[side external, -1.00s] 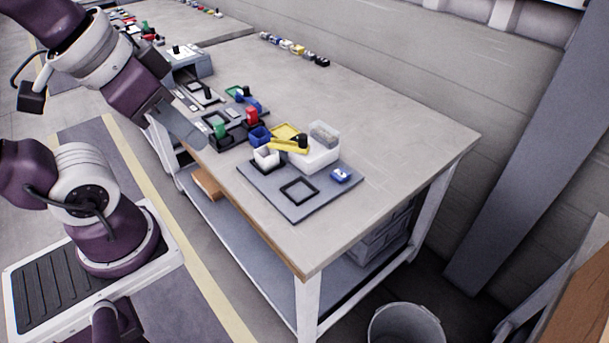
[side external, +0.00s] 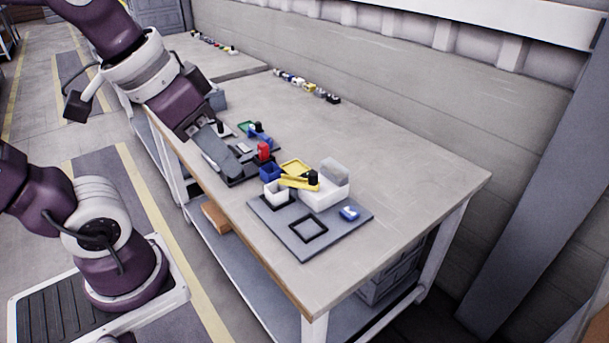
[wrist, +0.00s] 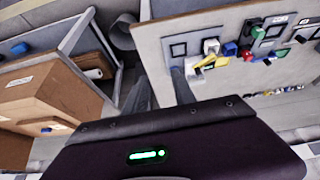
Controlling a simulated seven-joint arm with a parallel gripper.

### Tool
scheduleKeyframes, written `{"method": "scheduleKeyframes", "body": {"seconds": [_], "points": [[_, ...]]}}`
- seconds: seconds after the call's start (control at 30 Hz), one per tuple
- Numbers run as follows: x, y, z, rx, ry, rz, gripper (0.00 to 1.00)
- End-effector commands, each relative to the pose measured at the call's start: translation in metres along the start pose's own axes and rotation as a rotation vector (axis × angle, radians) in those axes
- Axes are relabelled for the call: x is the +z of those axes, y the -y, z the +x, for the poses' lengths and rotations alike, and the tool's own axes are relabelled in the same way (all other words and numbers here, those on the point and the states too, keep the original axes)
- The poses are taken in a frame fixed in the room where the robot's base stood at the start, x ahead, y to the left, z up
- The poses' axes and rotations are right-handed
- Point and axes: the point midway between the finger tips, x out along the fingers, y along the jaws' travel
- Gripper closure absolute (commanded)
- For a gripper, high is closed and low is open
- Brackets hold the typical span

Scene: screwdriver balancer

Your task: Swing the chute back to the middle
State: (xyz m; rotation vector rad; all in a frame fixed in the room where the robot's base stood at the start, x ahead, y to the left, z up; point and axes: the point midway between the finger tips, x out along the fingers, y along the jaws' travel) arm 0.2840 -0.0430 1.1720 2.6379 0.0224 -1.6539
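The yellow chute (side external: 297,183) sits on the grey board (side external: 338,232), with a black knob (side external: 312,177) at its right end beside a white box (side external: 325,195). Its left end points between a small white bin (side external: 276,195) and a blue bin (side external: 270,173). A yellow bin (side external: 295,168) lies behind it. My gripper (side external: 224,162) hangs to the left of the chute, apart from it, over the neighbouring parts. In the wrist view its grey fingers (wrist: 163,88) look spread with nothing between them. The chute shows only small in the wrist view.
A dark square frame (side external: 309,228) and a blue piece (side external: 349,213) lie on the board. Several small items (side external: 307,86) line the table's back edge. The table right of the board is clear.

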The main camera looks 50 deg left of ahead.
Motion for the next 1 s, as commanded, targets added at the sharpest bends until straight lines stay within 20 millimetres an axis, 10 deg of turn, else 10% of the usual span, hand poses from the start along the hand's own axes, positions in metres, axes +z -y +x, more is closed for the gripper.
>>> {"method": "scheduleKeyframes", "body": {"seconds": [0.17,0.4,0.6,1.0], "points": [[-0.105,0.028,0.046,-0.011,0.156,-0.123,0.55],[-0.189,0.102,0.192,-0.059,0.351,-0.266,0.55],[-0.191,0.139,0.274,-0.085,0.435,-0.309,0.55],[-0.164,0.144,0.337,-0.088,0.446,-0.314,0.55]]}}
